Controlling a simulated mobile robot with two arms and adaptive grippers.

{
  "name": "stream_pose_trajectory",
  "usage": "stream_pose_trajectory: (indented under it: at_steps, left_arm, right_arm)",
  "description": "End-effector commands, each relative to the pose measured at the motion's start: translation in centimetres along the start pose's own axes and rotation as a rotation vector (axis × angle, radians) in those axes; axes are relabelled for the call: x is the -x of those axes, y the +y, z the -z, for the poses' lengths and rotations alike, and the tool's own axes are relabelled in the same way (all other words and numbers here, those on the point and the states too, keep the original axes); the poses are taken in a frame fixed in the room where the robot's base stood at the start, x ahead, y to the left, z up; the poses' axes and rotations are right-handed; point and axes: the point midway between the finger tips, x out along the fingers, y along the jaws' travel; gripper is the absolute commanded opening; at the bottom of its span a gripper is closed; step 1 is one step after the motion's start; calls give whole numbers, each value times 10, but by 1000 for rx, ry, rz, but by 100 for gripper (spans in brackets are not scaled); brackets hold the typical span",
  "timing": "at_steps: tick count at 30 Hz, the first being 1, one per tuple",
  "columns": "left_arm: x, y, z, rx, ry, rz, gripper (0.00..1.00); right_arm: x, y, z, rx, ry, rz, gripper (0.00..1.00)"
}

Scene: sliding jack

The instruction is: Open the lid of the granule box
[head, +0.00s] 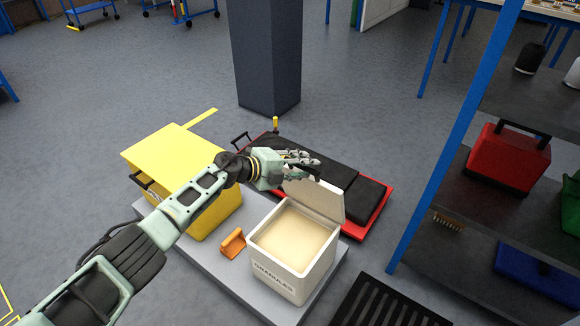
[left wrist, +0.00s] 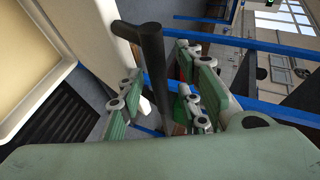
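The white granule box (head: 283,275) stands with its lid (head: 322,198) raised, tilted up at the back edge. Pale beige granules (head: 294,236) show inside. My left gripper (head: 312,166) is at the raised lid's upper edge. In the left wrist view the fingers of my left gripper (left wrist: 160,90) are apart, with the lid's dark handle bar (left wrist: 152,48) between them. I see gaps beside the bar. The box rim (left wrist: 48,70) shows at the upper left of that view. My right gripper is in neither view.
The box stands on a grey platform (head: 212,268) with an orange scoop-like item (head: 232,243) and a yellow bin (head: 215,213) beside it. A red and black cart (head: 372,212) lies behind. A blue-framed shelf (head: 440,150) stands at the right, a dark pillar (head: 268,55) at the back.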

Motion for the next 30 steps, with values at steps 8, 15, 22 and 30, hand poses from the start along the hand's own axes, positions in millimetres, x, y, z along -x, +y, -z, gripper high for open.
stream_pose_trajectory:
  at_steps: [8,15,22,30]
  left_arm:
    - [29,1,-2,-3,-2,-1,32]
    - [70,1,-1,-4,-2,-1,32]
    - [104,1,-1,-1,-2,-2,32]
    - [118,0,0,0,0,0,32]
  right_arm:
    - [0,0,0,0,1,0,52]
    - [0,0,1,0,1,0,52]
    - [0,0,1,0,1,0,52]
    - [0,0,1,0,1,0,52]
